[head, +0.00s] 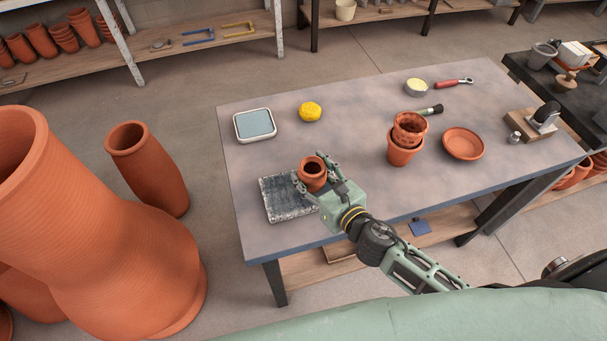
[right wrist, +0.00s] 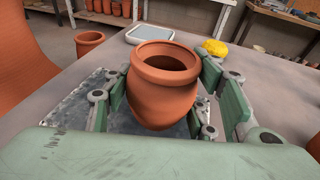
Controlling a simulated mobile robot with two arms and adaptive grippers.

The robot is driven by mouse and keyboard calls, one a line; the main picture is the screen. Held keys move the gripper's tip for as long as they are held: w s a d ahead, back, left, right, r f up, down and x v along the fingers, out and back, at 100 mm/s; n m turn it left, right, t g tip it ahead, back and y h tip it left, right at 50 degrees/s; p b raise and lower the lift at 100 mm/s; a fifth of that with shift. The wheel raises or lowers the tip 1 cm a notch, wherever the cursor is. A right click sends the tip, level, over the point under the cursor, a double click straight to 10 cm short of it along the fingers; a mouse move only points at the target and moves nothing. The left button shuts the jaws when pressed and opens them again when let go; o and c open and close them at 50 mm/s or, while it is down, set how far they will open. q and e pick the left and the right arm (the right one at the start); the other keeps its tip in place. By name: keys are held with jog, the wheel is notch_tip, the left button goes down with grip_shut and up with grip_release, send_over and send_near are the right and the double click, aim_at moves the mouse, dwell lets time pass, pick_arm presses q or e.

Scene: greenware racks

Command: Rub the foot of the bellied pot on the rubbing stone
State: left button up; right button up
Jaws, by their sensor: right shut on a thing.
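The bellied pot (head: 312,176) is a small terracotta pot with a wide mouth. My right gripper (head: 320,175) is shut on it, fingers on both sides of its belly. In the right wrist view the pot (right wrist: 163,87) is upright between the green finger pads. The rubbing stone (head: 282,203) is a dark grey square slab near the front left of the table. The pot is over the stone's right part; its foot is hidden, so I cannot tell whether it touches. The stone (right wrist: 70,115) also shows behind the pot in the right wrist view. My left gripper is not in view.
Large terracotta vessels (head: 95,230) stand left of the table. The table's middle is clear.

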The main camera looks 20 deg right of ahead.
jog(key=shift+a+r, duration=0.1)
jog(key=shift+a, duration=1.1)
jog(key=shift+s+a+f+p, duration=0.15)
jog(key=shift+a+p, duration=0.25)
jog(key=shift+a, duration=1.35)
jog(key=shift+d, duration=3.15)
jog(key=shift+w+a, duration=0.1)
jog(key=shift+w, duration=0.1)
jog(key=shift+r+p, duration=0.3)
notch_tip(320, 180, up, 7)
jog(key=p, duration=0.7)
jog(key=shift+f, duration=0.1)
